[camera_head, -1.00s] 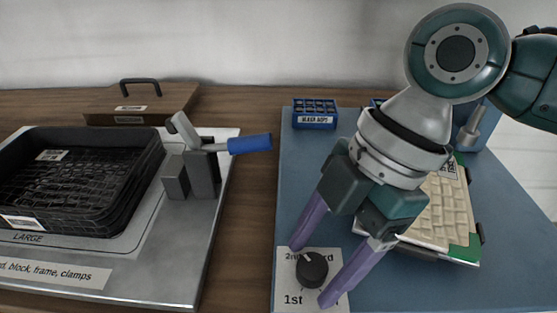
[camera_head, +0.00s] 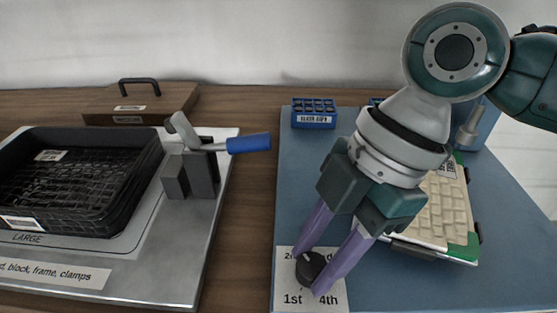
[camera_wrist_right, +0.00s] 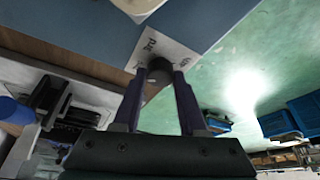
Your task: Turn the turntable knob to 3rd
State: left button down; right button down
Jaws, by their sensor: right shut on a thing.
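The black turntable knob (camera_head: 309,268) stands on a white label plate (camera_head: 332,300) at the front left of the blue mat. The plate reads 1st and 4th along its front; the labels behind are partly covered by my fingers. A pale mark on the knob points up and slightly left, towards the partly covered 2nd label. My right gripper (camera_head: 308,274) is shut on the knob, one purple finger on each side. The knob also shows between the fingertips in the right wrist view (camera_wrist_right: 159,71), with the 3rd label beyond it. My left gripper is not in view.
A keyboard-like panel (camera_head: 432,215) lies on the mat behind my right gripper. A blue rack (camera_head: 314,114) stands at the back. To the left, a clamp with a blue handle (camera_head: 248,143) stands beside a black crate (camera_head: 135,205) on a grey board.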

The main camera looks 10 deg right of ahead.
jog(key=shift+r+p, duration=0.15)
jog(key=shift+p, duration=0.25)
jog(key=m+t+p, duration=0.1)
jog(key=m+p, duration=0.2)
jog(key=p, duration=0.1)
jog(key=m+t+p, duration=0.1)
jog(key=m+p, duration=0.2)
jog(key=p, duration=0.1)
jog(key=m+t+p, duration=0.1)
jog(key=m+p, duration=0.2)
jog(key=p, duration=0.1)
jog(key=shift+s+a+r+h, duration=0.2)
jog(key=shift+s+h, duration=0.1)
jog(key=shift+h, duration=0.1)
jog(key=m+t+p, duration=0.1)
jog(key=m+p, duration=0.1)
jog(key=m, duration=0.1)
jog(key=shift+f+h, duration=0.15)
jog(key=shift+h, duration=0.25)
jog(key=shift+f+m+t+p, duration=0.1)
jog(key=shift+m+t+p, duration=0.2)
jog(key=shift+m+p, duration=0.5)
jog(key=shift+h, duration=0.3)
jog(key=shift+c, duration=2.2)
grip_release()
jog(key=shift+f, duration=0.1)
